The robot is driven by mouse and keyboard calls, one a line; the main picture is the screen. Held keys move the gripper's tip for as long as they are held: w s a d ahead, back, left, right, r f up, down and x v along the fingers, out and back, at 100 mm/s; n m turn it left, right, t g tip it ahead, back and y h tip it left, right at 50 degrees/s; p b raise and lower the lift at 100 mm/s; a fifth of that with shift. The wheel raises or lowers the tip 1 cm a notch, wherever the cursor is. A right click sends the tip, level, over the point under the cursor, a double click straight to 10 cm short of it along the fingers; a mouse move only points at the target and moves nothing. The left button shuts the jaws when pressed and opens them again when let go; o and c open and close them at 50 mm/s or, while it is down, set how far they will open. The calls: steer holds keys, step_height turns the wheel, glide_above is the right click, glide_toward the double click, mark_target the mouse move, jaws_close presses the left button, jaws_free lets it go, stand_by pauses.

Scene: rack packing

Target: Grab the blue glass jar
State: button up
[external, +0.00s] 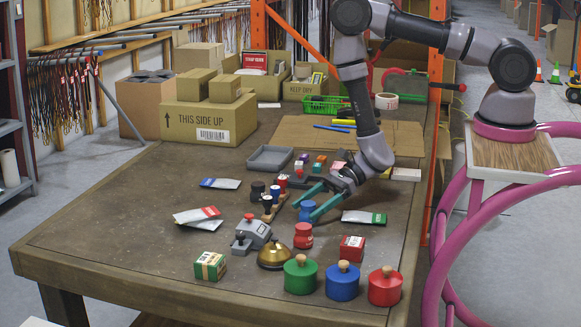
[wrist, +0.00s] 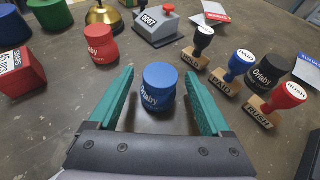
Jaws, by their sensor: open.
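The blue jar (wrist: 158,88) stands upright on the table, with a blue lid and pale lettering on its side. In the external view the blue jar (external: 307,209) is near the table's middle, partly hidden by a finger. My gripper (wrist: 160,80) is open, with one green finger on each side of the jar. I see a gap between the jar and each finger in the wrist view. In the external view my gripper (external: 304,205) reaches down from the upper right, low over the table.
A red jar (wrist: 101,44) and a red box (wrist: 18,73) stand beyond the left finger. Several stamps (wrist: 229,70) and a black jar (wrist: 265,72) stand close to the right finger. A brass bell (external: 274,256) and large red, green and blue pots (external: 342,281) are nearer the front edge.

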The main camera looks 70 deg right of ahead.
steer(key=shift+w+a+f, duration=0.15)
steer(key=shift+w+a, duration=0.15)
jaws_close()
